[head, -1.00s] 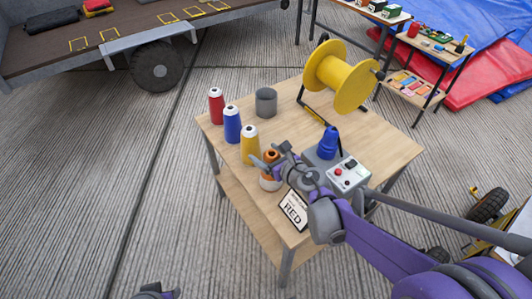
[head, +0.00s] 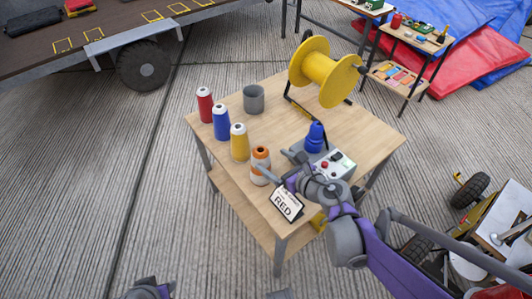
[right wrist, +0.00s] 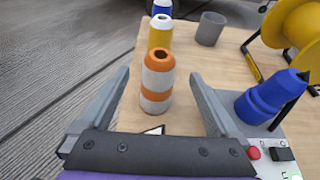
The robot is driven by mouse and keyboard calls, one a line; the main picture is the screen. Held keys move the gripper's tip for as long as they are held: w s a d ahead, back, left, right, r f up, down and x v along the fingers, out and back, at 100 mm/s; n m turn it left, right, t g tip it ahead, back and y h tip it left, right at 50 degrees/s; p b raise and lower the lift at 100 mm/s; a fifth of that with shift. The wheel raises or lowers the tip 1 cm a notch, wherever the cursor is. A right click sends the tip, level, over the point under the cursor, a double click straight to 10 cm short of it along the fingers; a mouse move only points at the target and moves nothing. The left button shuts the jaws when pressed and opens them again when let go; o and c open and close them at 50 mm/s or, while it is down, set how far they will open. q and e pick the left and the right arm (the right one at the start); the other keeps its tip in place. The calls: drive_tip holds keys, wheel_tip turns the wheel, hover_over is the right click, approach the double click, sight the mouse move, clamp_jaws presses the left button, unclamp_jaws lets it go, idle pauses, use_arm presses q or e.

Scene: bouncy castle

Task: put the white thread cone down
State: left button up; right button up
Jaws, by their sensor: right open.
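The white thread cone (head: 261,171), white with orange bands, stands upright on the wooden table, last in a row of cones. It also shows in the right wrist view (right wrist: 157,82), between and ahead of my spread fingers with gaps on both sides. My right gripper (head: 277,163) is open and empty, just to the right of the cone in the head view; its fingers also show in the right wrist view (right wrist: 160,76). My left gripper (head: 151,290) is at the bottom edge of the head view, partly cut off, far from the table; its jaws are unclear.
Yellow (head: 239,143), blue (head: 221,123) and red (head: 205,105) cones continue the row. A grey cup (head: 253,99), yellow spool (head: 325,72), control box (head: 337,165) with a blue cone (head: 315,137), and RED sign (head: 287,204) share the table (head: 225,90).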

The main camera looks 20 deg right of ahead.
drive_tip(key=s+d+r+m+t+h, duration=0.1)
drive_tip(key=s+d+r+m+h, duration=0.2)
drive_tip(key=m, duration=0.8)
drive_tip(key=s+d+r+m+t+h, duration=0.1)
drive_tip(key=d+r+m+h, duration=0.3)
drive_tip(key=m, duration=0.6)
drive_tip(key=s+a+f+m+g+y, duration=0.1)
drive_tip(key=s+a+f+m+g, duration=0.2)
drive_tip(key=s+f+m+g, duration=0.2)
drive_tip(key=s+a+f+m+g+y, duration=0.1)
drive_tip(key=s+a+f+m+g, duration=0.2)
drive_tip(key=s+m, duration=1)
wheel_tip(320, 180, down, 6)
drive_tip(key=shift+a+r+m+g, duration=0.2)
drive_tip(key=shift+m+g, duration=0.3)
drive_tip(key=shift+g, duration=0.7)
